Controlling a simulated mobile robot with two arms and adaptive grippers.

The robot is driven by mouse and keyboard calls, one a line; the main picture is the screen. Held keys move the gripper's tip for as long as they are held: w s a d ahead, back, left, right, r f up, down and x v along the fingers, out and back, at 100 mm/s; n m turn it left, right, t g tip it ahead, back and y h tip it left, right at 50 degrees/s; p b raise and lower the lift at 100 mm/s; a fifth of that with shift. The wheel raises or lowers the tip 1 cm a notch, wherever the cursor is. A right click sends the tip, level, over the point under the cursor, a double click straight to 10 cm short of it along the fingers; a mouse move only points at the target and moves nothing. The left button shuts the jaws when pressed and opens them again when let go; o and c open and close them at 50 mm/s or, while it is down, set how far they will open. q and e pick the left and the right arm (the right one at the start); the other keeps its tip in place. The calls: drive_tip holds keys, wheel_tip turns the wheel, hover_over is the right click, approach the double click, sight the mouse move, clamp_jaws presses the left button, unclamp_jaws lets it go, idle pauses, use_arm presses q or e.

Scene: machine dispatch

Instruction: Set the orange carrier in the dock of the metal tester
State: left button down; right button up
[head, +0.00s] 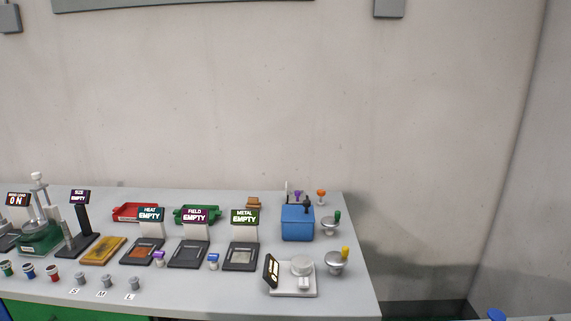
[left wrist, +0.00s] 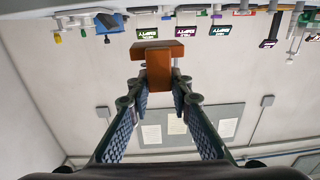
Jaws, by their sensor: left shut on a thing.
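In the left wrist view, which is upside down, my left gripper (left wrist: 158,80) is shut on the orange carrier (left wrist: 158,68), a blocky piece with a wider bar at one end. The carrier is held in the air, apart from the bench. The metal tester's sign (head: 244,217) reads METAL EMPTY in the head view; the same green-lit sign shows in the left wrist view (left wrist: 147,33). In front of it lies its dock (head: 241,257), a dark frame with a pale grey plate and nothing on it. Neither gripper shows in the head view.
The field tester (head: 189,254) and heat tester (head: 143,251) stand left of the metal one. A blue box (head: 298,224) and a scale-like device (head: 295,279) stand to its right. A small orange-brown block (head: 254,203) lies behind. A purple-topped jar (head: 158,258) and blue-topped jar (head: 213,261) stand between docks.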

use_arm(q)
drive_tip(key=s+f, duration=0.3)
drive_tip(key=s, duration=0.5)
